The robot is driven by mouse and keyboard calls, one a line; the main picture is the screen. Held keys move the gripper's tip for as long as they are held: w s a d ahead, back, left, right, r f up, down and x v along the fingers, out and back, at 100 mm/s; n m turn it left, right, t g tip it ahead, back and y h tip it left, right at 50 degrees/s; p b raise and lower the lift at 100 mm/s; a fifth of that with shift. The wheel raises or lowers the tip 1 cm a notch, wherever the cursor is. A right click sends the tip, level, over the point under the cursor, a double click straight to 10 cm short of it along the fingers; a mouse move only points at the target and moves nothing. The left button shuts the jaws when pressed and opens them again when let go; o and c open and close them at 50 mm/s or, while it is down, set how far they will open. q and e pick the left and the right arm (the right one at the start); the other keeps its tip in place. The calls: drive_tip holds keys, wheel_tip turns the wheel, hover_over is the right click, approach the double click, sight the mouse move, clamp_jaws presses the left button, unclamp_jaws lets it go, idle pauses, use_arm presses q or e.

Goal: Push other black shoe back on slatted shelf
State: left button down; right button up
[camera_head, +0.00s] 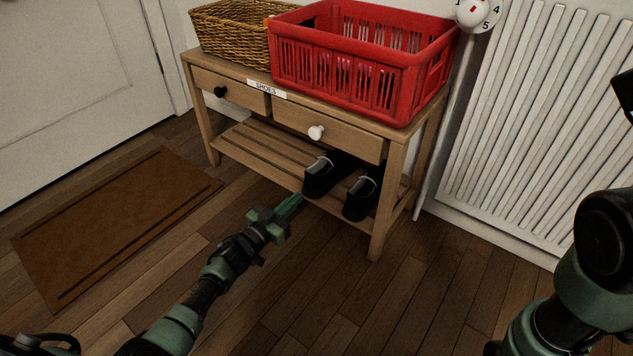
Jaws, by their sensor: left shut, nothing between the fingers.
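Two black shoes sit side by side at the right end of the slatted shelf (250,142), under the drawers. The left shoe (320,178) has a pale band across it and its near end lies around the shelf's front edge. The right shoe (359,201) sits nearer the front right leg, and its near end sticks out past the front edge. My left gripper (291,206) is shut and empty, just in front of the shelf and left of the left shoe. Whether it touches that shoe I cannot tell.
A red crate (340,85) and a wicker basket (228,36) stand on top of the wooden bench (425,122). A white radiator (530,130) is close on the right. A brown doormat (115,225) lies left. The floor in front is clear.

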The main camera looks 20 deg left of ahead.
use_arm(q)
drive_tip(key=p+v, duration=0.4)
drive_tip(key=v, duration=0.5)
drive_tip(key=shift+s+p, duration=0.15)
drive_tip(key=shift+p, duration=0.15)
idle(0.5)
